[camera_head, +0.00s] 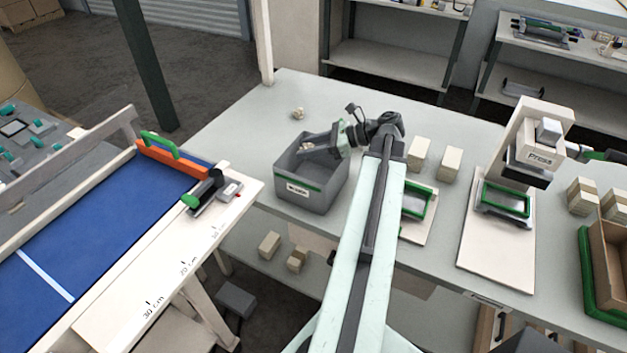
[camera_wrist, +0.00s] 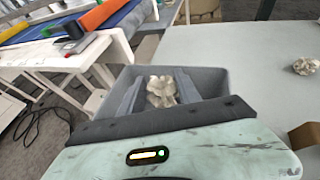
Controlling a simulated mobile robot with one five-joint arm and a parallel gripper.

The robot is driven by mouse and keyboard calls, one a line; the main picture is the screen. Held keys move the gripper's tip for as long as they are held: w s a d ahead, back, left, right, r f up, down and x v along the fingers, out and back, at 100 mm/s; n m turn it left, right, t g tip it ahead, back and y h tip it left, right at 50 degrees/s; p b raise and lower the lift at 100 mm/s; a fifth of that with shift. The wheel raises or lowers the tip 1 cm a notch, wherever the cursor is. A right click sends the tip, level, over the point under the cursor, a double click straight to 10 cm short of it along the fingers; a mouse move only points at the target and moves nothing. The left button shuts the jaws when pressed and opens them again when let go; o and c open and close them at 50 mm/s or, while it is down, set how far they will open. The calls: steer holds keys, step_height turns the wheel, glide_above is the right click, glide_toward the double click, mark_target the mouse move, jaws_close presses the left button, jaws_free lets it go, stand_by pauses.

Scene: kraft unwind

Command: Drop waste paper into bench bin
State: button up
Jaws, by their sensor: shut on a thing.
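A crumpled ball of waste paper (camera_wrist: 162,91) is held between the two fingers of my gripper (camera_head: 305,146). In the wrist view my gripper (camera_wrist: 160,88) has a finger on each side of the paper. The grey bench bin (camera_head: 318,197), with a green stripe and a label on its front, stands on the bench. My gripper and the paper are over the bin's open top; their exact height is hard to tell. The bin also shows behind the fingers in the wrist view (camera_wrist: 222,82). Another crumpled paper (camera_head: 297,113) lies on the bench behind the bin.
The blue-topped cutting table (camera_head: 90,226) stands at left. Wooden blocks (camera_head: 419,153), a green-framed fixture (camera_head: 417,203) and a press (camera_head: 533,150) are to the bin's right. Bare bench (camera_head: 245,115) lies left of and behind the bin.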

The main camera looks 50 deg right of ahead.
steer(key=o, duration=1.4)
steer(key=shift+r, duration=0.1)
steer(key=shift+s+d+r+p, duration=0.2)
steer(key=shift+s+d+p, duration=0.05)
steer(key=shift+s+p, duration=0.1)
steer(key=p+v, duration=0.2)
steer(key=v, duration=0.5)
steer(key=shift+f, duration=0.1)
